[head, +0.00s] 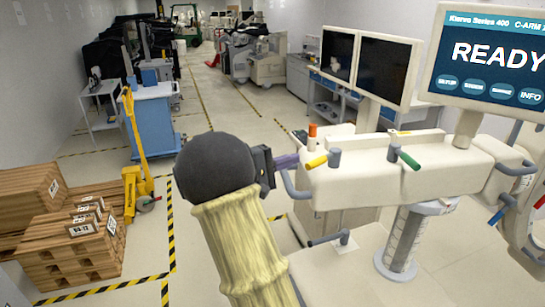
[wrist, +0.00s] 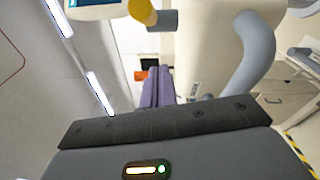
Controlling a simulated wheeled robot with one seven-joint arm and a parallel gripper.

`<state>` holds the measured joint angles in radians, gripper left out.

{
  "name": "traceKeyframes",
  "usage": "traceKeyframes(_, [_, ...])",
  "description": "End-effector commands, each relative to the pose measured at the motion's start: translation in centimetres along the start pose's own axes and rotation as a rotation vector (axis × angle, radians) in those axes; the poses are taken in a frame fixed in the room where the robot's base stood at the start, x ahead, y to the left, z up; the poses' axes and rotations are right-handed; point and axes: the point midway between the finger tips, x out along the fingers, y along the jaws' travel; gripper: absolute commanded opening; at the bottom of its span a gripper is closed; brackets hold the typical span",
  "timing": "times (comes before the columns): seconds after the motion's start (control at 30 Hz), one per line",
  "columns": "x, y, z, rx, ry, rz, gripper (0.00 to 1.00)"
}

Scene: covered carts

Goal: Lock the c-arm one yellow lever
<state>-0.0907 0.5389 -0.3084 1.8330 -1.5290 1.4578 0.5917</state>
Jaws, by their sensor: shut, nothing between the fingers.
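The yellow lever (head: 316,162) sticks out to the left from a grey pivot (head: 335,158) on the beige C-arm body (head: 440,172). In the wrist view the yellow lever (wrist: 143,12) shows at the top edge, partly cut off, beside its grey pivot (wrist: 162,20). My gripper (head: 295,160) has purple fingers, shut and empty, close to the left of the lever tip in the head view. In the wrist view the shut fingers (wrist: 157,75) point ahead, below the lever in the picture. I cannot tell whether they touch anything.
A green lever (head: 409,160) stands farther right on the body. An orange knob (head: 312,130) is behind the yellow lever. A grey curved handle (head: 292,185) is just below my fingers. Two dark monitors (head: 368,67) and a READY screen (head: 490,58) stand behind. Pallets (head: 70,250) are at left.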

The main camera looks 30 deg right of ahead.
Motion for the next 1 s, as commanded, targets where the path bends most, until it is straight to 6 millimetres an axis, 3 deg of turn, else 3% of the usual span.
traceKeyframes(0.33, [0.9, 0.2, 3.7, -0.001, 0.000, 0.000, 0.00])
traceKeyframes(1.0, [0.9, -0.2, 3.9, 0.003, 0.026, 0.005, 0.00])
